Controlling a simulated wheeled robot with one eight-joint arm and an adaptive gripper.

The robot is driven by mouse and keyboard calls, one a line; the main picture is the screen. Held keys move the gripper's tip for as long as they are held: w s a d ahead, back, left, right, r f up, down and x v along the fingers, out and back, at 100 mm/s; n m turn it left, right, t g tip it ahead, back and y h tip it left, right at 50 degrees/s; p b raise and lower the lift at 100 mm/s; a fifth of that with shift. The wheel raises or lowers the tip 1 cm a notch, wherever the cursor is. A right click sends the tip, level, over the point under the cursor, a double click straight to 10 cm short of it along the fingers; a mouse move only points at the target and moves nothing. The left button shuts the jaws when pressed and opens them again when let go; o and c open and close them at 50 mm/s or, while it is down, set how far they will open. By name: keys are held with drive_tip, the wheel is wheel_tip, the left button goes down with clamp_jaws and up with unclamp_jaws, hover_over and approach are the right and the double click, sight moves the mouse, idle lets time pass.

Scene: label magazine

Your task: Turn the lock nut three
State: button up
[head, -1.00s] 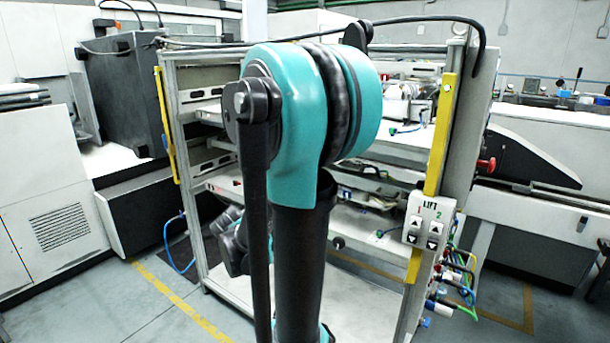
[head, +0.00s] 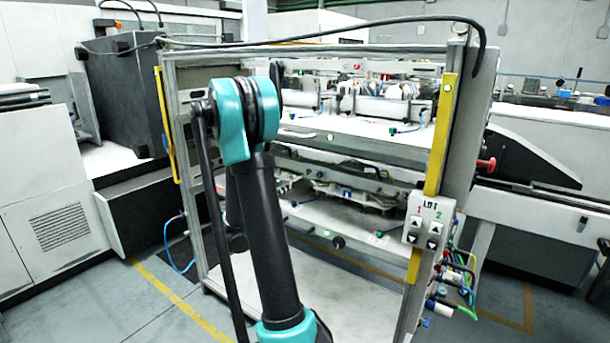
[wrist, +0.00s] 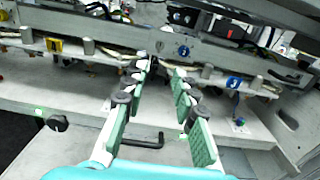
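My gripper (wrist: 162,70) shows in the wrist view, its two green-padded fingers apart with a gap between the tips. Nothing is clearly held between them. The tips point at the front rail (wrist: 222,63) of a magazine level, which carries round blue labels (wrist: 183,50). Another blue label (wrist: 233,82) is right of the fingers. Small metal cylinders (wrist: 88,46) stand along the ledge. I cannot tell which part is lock nut three, or whether the tips touch anything. In the head view my gripper is not visible.
The magazine frame has a yellow upright (head: 440,135) and a lift button box (head: 428,222) at its right. In the wrist view a black knob (wrist: 57,123) is at left and a black handle (wrist: 143,142) lies below the fingers. Open floor (head: 120,300) is at front left.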

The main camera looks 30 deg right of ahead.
sight(308, 172)
drive_tip(key=x, duration=1.5)
drive_tip(key=shift+c, duration=0.4)
clamp_jaws()
